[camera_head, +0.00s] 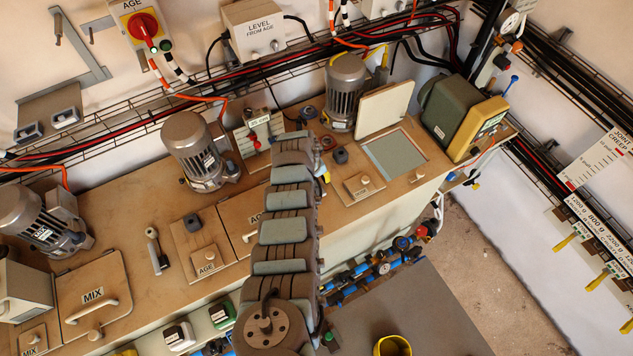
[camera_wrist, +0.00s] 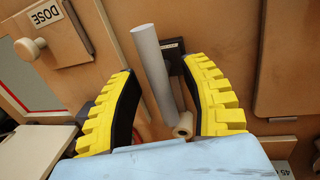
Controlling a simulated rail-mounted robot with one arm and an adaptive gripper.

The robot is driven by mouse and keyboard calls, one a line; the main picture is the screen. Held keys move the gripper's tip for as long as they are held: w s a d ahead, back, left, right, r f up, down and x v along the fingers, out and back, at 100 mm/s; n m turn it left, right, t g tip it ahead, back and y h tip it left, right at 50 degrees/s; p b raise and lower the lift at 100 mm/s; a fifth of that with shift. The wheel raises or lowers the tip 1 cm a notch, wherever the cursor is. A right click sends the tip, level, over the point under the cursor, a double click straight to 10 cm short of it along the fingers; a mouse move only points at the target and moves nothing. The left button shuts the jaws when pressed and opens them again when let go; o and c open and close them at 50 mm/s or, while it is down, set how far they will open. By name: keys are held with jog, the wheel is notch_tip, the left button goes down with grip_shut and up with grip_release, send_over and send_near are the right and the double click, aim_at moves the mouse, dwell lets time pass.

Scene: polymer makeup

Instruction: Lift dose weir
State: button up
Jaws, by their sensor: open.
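In the wrist view, my gripper (camera_wrist: 160,68) is open, its two yellow-and-black fingers apart. A pale grey tube (camera_wrist: 152,60) runs between the fingers, with clear gaps on both sides. A small pale round end piece (camera_wrist: 183,122) shows at its lower end. No label on the tube is readable. A wooden plate marked DOSE (camera_wrist: 62,45) with a round knob (camera_wrist: 30,48) lies to the upper left; in the head view it is the plate (camera_head: 364,187) right of my arm. My arm hides my gripper and the tube in the head view.
A dark bracket (camera_wrist: 174,52) stands close behind the tube. An open hatch with its raised lid (camera_head: 383,110) and a green-and-yellow unit (camera_head: 462,115) are to the right. A motor (camera_head: 345,90) stands behind. The AGE plate (camera_head: 207,260) lies left of my arm.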

grip_shut()
jog(key=shift+r, duration=0.15)
notch_tip(320, 180, up, 9)
jog(key=p, duration=0.6)
grip_release()
